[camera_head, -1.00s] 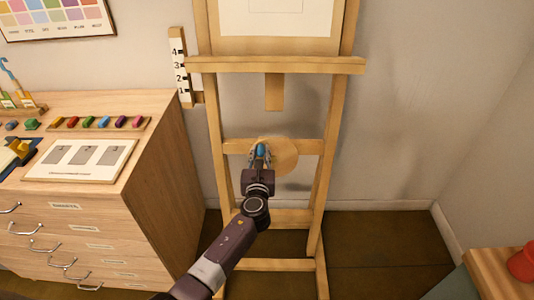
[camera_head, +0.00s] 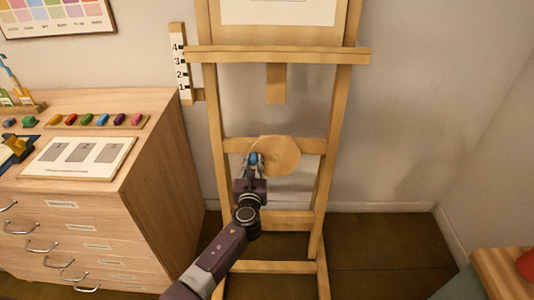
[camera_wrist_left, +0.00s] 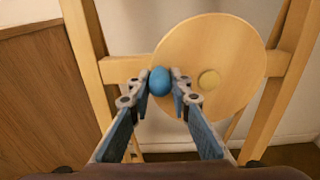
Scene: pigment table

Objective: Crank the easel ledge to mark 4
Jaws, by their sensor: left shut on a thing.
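The wooden easel ledge (camera_head: 300,55) crosses the easel, its left end beside the strip with marks 1 to 4 (camera_head: 180,68). That end stands about between marks 3 and 4; the exact reading is hard to tell. Below it, the round wooden crank disc (camera_head: 280,156) sits on the easel's crossbar. Its blue knob (camera_wrist_left: 160,82) is at the disc's left side. My left gripper (camera_head: 254,160) is shut on the knob, with one finger on each side, as the left wrist view shows (camera_wrist_left: 160,86). My right gripper is out of view.
A wooden drawer cabinet (camera_head: 155,185) stands left of the easel, with several coloured pigment blocks and a card (camera_head: 78,172) on top. A small table with a red object (camera_head: 526,264) is at lower right. The floor right of the easel is clear.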

